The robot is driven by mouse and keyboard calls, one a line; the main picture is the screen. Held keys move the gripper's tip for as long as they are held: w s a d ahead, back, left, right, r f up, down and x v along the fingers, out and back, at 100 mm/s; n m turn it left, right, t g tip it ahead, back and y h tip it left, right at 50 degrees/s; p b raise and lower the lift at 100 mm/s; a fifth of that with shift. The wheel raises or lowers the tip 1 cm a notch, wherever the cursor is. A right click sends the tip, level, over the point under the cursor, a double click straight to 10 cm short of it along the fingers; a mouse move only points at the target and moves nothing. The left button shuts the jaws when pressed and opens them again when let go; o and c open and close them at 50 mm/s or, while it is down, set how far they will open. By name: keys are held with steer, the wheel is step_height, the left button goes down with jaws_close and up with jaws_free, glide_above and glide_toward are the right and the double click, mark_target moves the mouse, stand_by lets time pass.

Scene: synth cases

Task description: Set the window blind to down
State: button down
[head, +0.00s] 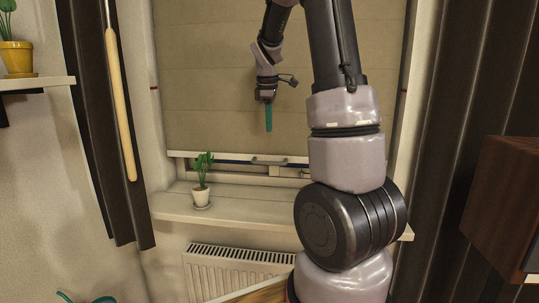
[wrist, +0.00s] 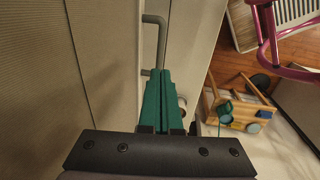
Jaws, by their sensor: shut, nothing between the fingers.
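The window blind (head: 205,95) is a tan sheet covering most of the window. Its pale bottom bar (head: 215,155) hangs a little above the sill, with a narrow strip of window showing below. A small grey handle (head: 269,160) sits on the bar; it also shows in the wrist view (wrist: 162,42), just beyond the fingertips. My gripper (head: 268,130) has green fingers pointing down, in front of the blind and above the handle. The fingers (wrist: 160,78) are shut and empty. They look close to the handle in the wrist view, but I cannot tell whether they touch.
A potted plant (head: 201,190) stands on the white sill (head: 240,215), left of the handle. A radiator (head: 225,268) is below. Dark curtains (head: 105,110) flank the window. A wooden cabinet (head: 505,200) is at right. A wooden toy (wrist: 240,108) lies on the floor.

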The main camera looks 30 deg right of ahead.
mark_target(270, 163)
steer(key=f, duration=0.4)
steer(key=w+f, duration=0.1)
steer(key=f, duration=0.2)
steer(key=d+f, duration=0.1)
steer(key=f, duration=0.3)
steer(key=shift+w+f, duration=0.35)
steer(key=shift+w, duration=0.05)
step_height(270, 163, down, 9)
steer(key=shift+s, duration=0.2)
steer(key=shift+f, duration=0.1)
